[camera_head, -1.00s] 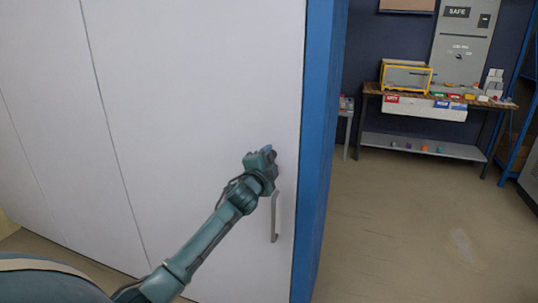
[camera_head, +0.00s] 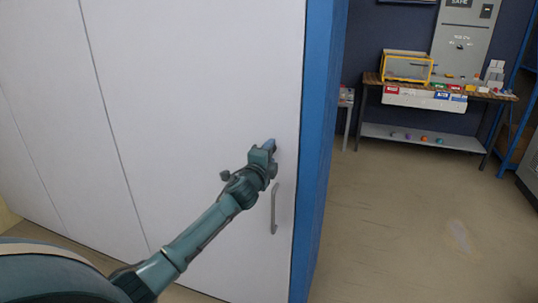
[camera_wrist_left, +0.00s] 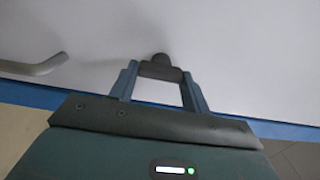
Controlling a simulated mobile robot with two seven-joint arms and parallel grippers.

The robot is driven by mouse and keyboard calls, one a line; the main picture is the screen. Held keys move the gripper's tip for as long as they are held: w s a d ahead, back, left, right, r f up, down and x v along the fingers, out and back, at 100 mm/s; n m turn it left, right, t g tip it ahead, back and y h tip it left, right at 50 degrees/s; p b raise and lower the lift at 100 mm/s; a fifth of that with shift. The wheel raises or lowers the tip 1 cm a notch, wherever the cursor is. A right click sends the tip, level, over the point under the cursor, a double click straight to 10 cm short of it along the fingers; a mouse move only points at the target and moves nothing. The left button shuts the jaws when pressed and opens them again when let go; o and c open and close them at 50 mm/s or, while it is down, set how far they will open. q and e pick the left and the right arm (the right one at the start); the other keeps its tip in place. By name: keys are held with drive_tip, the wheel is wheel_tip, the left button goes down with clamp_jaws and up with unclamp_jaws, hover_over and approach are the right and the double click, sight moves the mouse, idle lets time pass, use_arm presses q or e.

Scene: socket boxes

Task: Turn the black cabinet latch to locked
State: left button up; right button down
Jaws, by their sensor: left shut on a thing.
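The black latch (camera_wrist_left: 160,68) sticks out from the white cabinet door (camera_head: 190,80). In the left wrist view it lies between the two fingertips of my left gripper (camera_wrist_left: 159,74), which is shut on it. The latch bar runs roughly across between the fingers, with a rounded end towards the door. In the head view my left gripper (camera_head: 270,147) is against the door near its right edge, above the handle, and it hides the latch. My right gripper is in neither view.
A grey bar handle (camera_head: 274,208) stands just below the gripper; it also shows in the left wrist view (camera_wrist_left: 35,67). The cabinet's blue side (camera_head: 316,150) is to the right. A workbench (camera_head: 440,95) stands far back right, with open floor before it.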

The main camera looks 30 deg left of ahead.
use_arm(q)
drive_tip(key=o, duration=1)
drive_tip(key=shift+s, duration=0.1)
drive_tip(key=b+v, duration=0.1)
drive_tip(key=v, duration=1.2)
